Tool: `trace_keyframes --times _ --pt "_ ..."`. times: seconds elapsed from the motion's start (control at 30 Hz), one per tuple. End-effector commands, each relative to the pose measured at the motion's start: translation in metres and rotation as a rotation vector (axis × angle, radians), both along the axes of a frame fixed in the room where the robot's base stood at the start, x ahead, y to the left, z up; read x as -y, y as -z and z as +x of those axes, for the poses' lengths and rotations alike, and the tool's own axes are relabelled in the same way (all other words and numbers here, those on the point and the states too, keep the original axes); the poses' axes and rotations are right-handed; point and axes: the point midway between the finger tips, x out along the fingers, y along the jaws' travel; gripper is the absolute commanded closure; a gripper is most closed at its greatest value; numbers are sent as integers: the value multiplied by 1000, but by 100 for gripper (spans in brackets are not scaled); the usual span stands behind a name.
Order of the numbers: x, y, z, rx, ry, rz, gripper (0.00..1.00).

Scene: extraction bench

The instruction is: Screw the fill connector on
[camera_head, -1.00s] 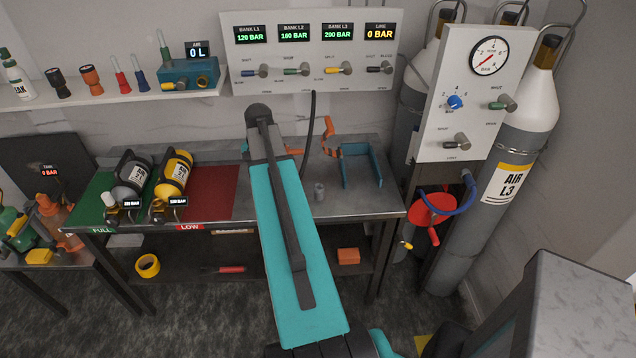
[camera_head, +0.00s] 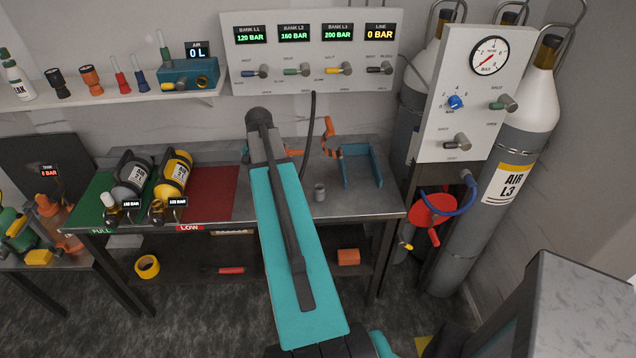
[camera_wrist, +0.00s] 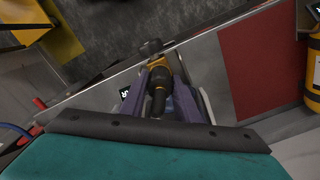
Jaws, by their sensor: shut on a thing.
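My gripper (camera_wrist: 158,88) shows in the wrist view, with its purple-grey fingers closed on a black, ribbed, tube-like piece, apparently the fill connector (camera_wrist: 157,93). Beyond the connector, in line with it, is a brass fitting (camera_wrist: 155,66) with a dark round knob (camera_wrist: 152,46). The connector and brass fitting look touching, but I cannot tell whether they are threaded together. The black hose (camera_head: 312,125) hangs from the wall panel down behind the arm.
A grey cylinder (camera_head: 133,175) and a yellow cylinder (camera_head: 174,172) lie left on the bench. The valve panel (camera_head: 300,85) stands behind.

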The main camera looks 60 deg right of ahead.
Motion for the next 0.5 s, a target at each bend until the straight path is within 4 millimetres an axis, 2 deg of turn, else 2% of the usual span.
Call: trace_keyframes --times 0.5 --pt "0 -1 0 0 346 -1 100"
